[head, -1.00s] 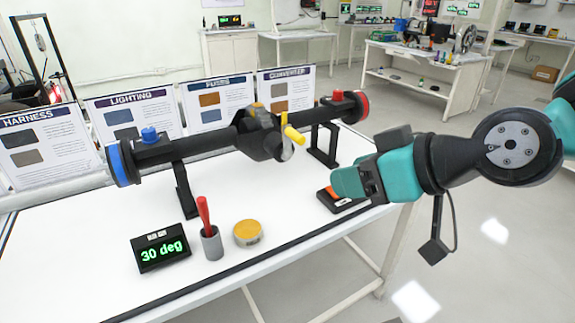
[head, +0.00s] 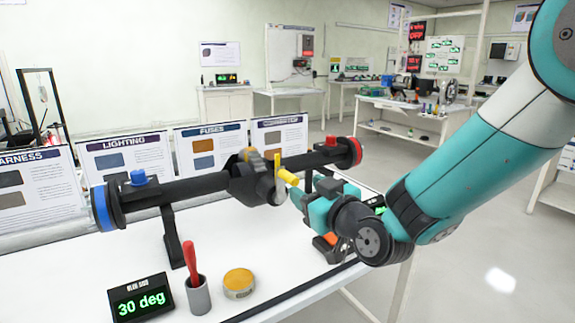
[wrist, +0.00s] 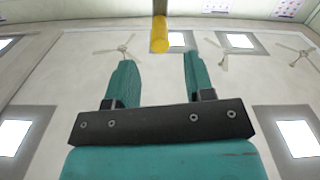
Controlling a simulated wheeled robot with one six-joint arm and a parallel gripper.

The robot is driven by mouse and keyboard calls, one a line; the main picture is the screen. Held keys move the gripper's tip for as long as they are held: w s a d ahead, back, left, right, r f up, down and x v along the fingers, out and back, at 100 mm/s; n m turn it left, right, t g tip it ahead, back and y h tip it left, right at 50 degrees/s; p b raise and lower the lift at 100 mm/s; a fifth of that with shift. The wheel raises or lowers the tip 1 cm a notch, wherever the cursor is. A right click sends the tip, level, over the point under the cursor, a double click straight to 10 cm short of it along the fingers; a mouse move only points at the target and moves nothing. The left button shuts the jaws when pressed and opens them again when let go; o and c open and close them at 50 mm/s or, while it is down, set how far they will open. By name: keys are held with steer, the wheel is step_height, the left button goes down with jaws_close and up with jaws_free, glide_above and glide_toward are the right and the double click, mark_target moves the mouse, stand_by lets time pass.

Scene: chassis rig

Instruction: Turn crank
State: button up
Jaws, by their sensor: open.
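The crank is a yellow handle (head: 288,177) on a grey disc at the middle of the black axle housing (head: 243,180). In the wrist view the yellow handle (wrist: 160,36) shows at the top, ahead of the gap between my fingers and not between them. My gripper (head: 294,196) is just right of and slightly below the handle in the head view, pointing left toward it. In the wrist view its two teal fingers (wrist: 155,75) are apart with nothing between them. Whether a finger touches the handle cannot be told in the head view.
The axle has a blue end (head: 101,207) and a red end (head: 356,151). On the white table (head: 200,255) stand a display reading 30 deg (head: 141,299), a grey cup (head: 197,296) with a red-handled tool, and a round yellow-topped tin (head: 239,283). Information boards (head: 127,162) line the back.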

mark_target(287, 172)
steer(key=p+x, duration=0.1)
steer(key=x, duration=0.7)
steer(key=shift+w+a, duration=0.1)
steer(key=shift+c, duration=0.5)
jaws_close()
